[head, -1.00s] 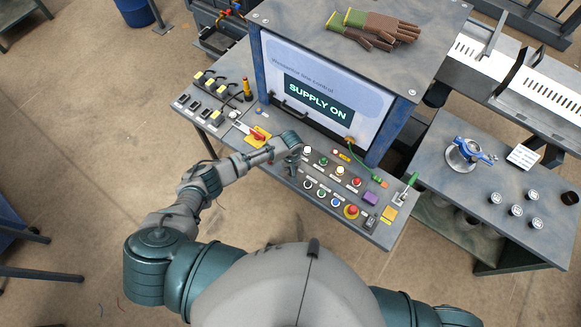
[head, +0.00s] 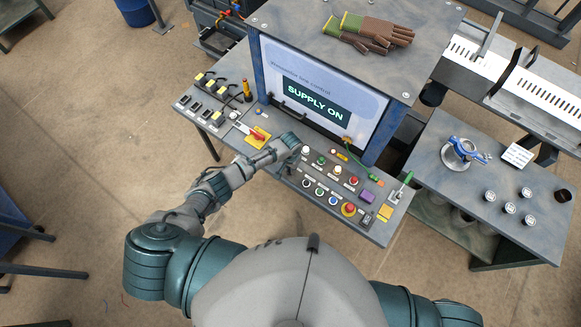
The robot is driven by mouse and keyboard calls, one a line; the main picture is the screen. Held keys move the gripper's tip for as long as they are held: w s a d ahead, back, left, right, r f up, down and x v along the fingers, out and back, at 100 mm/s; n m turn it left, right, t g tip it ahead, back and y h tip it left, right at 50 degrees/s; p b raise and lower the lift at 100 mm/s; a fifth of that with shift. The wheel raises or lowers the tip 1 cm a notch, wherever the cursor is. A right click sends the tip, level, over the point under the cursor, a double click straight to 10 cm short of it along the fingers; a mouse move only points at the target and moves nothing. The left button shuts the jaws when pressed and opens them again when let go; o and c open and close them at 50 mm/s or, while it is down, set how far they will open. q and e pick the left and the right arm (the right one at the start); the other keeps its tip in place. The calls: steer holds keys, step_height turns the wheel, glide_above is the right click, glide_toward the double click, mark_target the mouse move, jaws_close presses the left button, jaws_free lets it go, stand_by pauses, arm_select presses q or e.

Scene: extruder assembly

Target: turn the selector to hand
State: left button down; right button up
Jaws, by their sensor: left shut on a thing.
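My left gripper (head: 290,148) is down at the control desk (head: 378,232), at the left end of the rows of buttons. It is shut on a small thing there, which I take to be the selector. The gripper hides that control, so its handle, marks and pointing direction cannot be seen. The screen (head: 318,98) behind the desk reads "SUPPLY ON". My right gripper is out of view; only part of my right arm shows at the bottom right.
A red-handled switch (head: 257,134) on a yellow plate is close on the left. Gloves (head: 370,32) lie on top of the cabinet.

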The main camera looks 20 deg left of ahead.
arm_select(q)
steer(key=shift+s+f, duration=0.1)
steer(key=shift+s, duration=0.1)
stand_by(0.3)
steer(key=c, duration=1.2)
jaws_free()
steer(key=shift+w+r, duration=0.1)
steer(key=shift+r, duration=0.1)
step_height(320, 180, up, 12)
steer(key=shift+f, duration=0.15)
